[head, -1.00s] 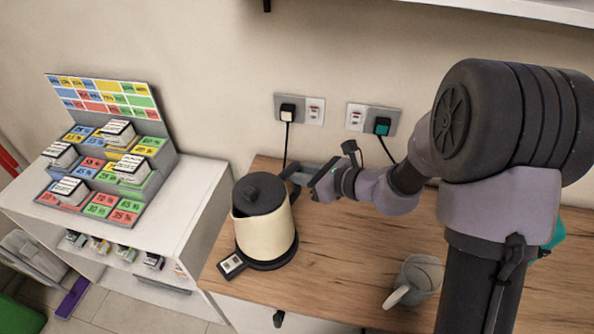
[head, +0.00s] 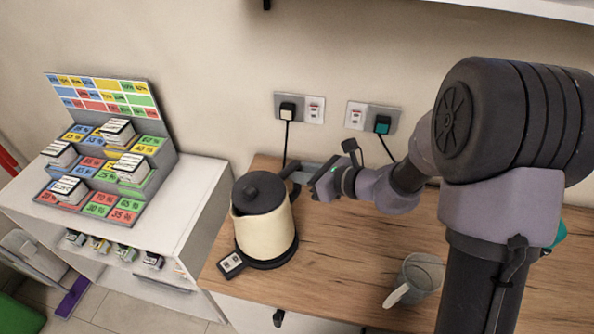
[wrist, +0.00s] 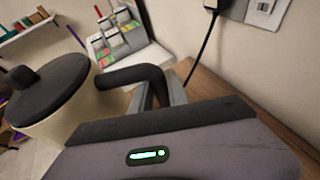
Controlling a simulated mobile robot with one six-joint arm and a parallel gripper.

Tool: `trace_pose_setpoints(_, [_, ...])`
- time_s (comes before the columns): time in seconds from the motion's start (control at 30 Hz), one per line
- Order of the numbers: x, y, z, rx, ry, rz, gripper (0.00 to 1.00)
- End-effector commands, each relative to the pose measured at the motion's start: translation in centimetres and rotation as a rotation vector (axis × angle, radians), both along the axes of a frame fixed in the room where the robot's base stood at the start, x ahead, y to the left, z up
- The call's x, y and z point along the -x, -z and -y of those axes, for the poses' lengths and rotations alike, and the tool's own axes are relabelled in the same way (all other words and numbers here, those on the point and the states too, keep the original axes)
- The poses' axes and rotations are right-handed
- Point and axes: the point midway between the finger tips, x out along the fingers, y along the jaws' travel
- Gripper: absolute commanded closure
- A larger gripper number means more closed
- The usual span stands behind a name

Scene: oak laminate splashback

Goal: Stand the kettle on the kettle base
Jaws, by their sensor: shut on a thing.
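The cream kettle (head: 263,228) with a dark lid stands upright at the left end of the wooden worktop. It appears to sit on the dark kettle base (head: 231,264), whose front part with a small light panel sticks out at the lower left. My gripper (head: 303,174) reaches in from the right and is shut on the kettle's dark handle. The wrist view shows the handle (wrist: 135,75) running between my fingers, with the kettle body (wrist: 62,125) at the left. The contact under the kettle is hidden.
A grey mug (head: 420,272) stands on the worktop (head: 340,240) at the right. Two wall sockets (head: 299,108) with plugs and cords are behind. A white shelf unit (head: 200,200) with a coloured card display (head: 110,140) stands at the left. The middle of the worktop is clear.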

Motion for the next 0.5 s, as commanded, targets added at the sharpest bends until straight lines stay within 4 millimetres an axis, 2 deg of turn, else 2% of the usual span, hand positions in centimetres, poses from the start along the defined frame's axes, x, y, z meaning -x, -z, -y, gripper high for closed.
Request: trace_pose_setpoints(0.5, [-0.05,0.36,-0.01,-0.003,0.002,0.0,1.0])
